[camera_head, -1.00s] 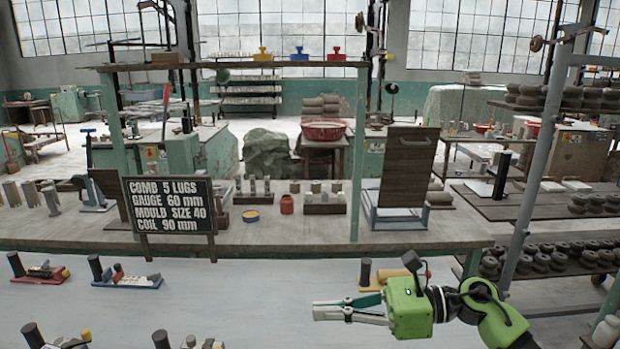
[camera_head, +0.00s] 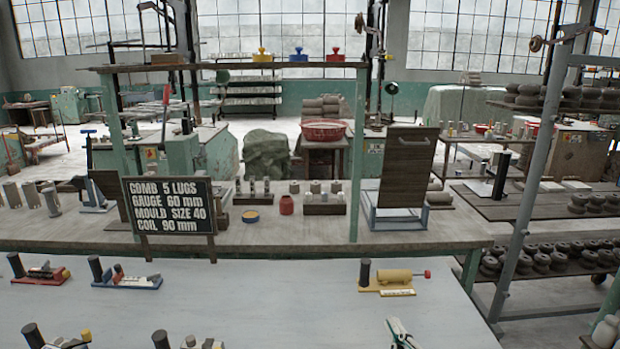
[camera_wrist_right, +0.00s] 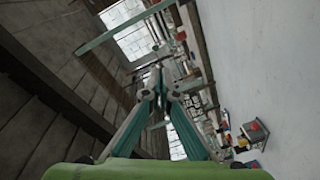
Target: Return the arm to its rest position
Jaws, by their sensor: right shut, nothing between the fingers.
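My right gripper (camera_head: 402,334) shows at the bottom edge of the head view, right of centre. Only its finger end is in the picture; the rest of the arm is below the frame. In the right wrist view the teal-sided fingers (camera_wrist_right: 160,82) come together at their tips, shut with nothing between them. The gripper is apart from the tools on the white table. My left gripper is not in view.
The white table (camera_head: 280,290) holds a yellow tool (camera_head: 393,279) with a dark post, and red-based (camera_head: 42,272) and blue-based (camera_head: 128,279) tools at left. A sign (camera_head: 170,205) stands behind. The table's middle is clear.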

